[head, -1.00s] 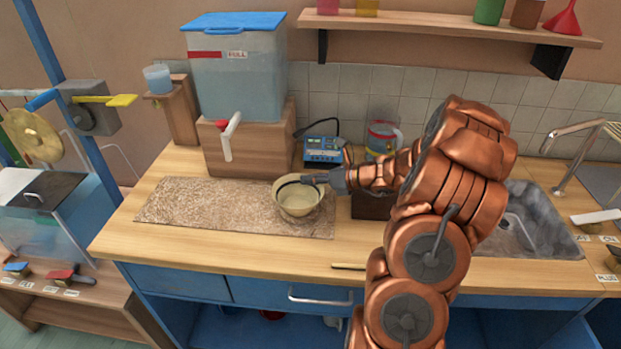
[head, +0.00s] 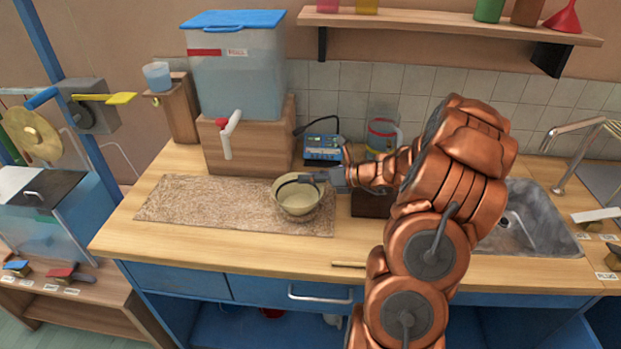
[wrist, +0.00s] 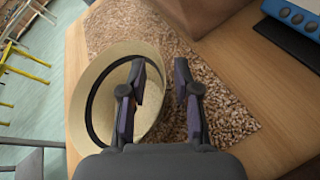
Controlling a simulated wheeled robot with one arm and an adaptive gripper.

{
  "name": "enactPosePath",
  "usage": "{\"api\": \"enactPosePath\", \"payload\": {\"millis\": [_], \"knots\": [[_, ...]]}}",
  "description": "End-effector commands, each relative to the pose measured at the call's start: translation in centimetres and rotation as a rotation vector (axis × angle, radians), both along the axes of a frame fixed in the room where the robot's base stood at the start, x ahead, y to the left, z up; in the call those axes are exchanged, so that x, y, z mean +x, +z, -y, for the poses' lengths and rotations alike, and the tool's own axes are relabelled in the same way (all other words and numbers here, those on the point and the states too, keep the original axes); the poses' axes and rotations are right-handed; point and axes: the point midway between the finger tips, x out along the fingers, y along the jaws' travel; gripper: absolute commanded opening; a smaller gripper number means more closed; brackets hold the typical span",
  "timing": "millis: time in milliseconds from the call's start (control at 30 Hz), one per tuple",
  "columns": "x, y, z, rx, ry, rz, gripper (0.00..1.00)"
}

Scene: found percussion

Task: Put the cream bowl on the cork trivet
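The cream bowl (head: 298,203) stands at the right end of a long speckled, cork-like mat (head: 190,205). I cannot tell whether this mat is the cork trivet. My gripper (head: 318,178) is at the bowl's upper right rim. In the wrist view the bowl (wrist: 125,65) is at the left, with a dark curved band across its inside. There my gripper (wrist: 167,90) has its fingers apart. The left finger is over the bowl and the right finger is outside it, above the mat (wrist: 228,105). The bowl's right edge lies between them.
A water dispenser (head: 237,80) on a wooden block stands behind the mat. A blue device (head: 322,148) and a clear jug (head: 382,135) are behind the bowl. A dark brown block (head: 370,205) is right of it, partly behind my arm. The sink (head: 535,225) is at the right.

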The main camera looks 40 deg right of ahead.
Motion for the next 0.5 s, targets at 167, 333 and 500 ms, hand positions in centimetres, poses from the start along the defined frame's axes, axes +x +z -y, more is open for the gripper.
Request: {"api": "enactPosePath", "payload": {"millis": [167, 333, 500], "knots": [[-1.5, 0.6, 1.2, -0.003, -0.005, 0.001, 0.31], [-4.0, 1.9, 2.8, -0.004, -0.004, 0.003, 0.31], [-6.5, 2.9, 4.4, -0.004, -0.005, 0.001, 0.31]]}}
